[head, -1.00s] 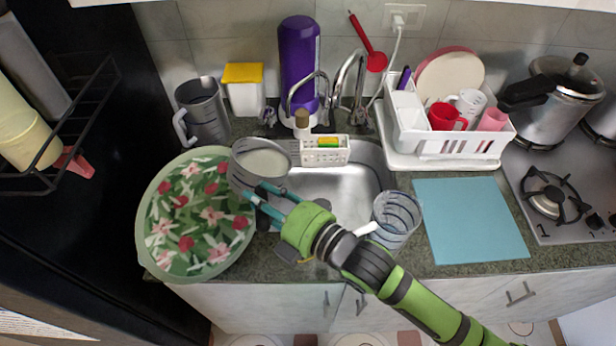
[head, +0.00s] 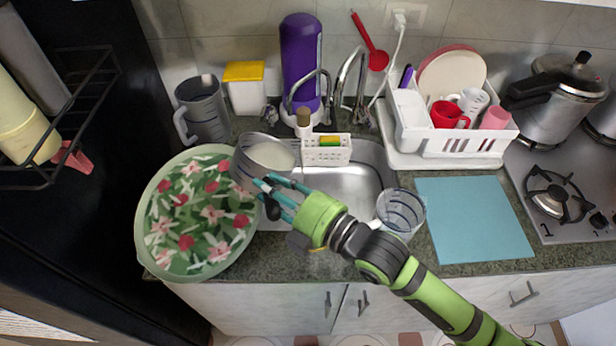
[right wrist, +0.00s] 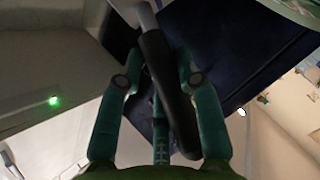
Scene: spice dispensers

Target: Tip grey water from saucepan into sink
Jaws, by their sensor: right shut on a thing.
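The metal saucepan (head: 246,174) is held in the air over the left side of the sink (head: 352,184). Its rim is tilted a little down to the right. Pale grey liquid (head: 271,155) shows inside. My right gripper (head: 270,190) is at the near side of the pan, shut on its handle. In the right wrist view the black handle (right wrist: 168,85) lies slanted between the two fingers. The pan's bowl is not clear in that view. My left gripper is not in view.
A large floral tray (head: 150,225) stands left of the sink. A clear measuring jug (head: 401,212) is at its right edge, close to my arm. Faucets (head: 357,75) and a sponge caddy (head: 326,155) stand behind. A blue mat (head: 475,220) lies right.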

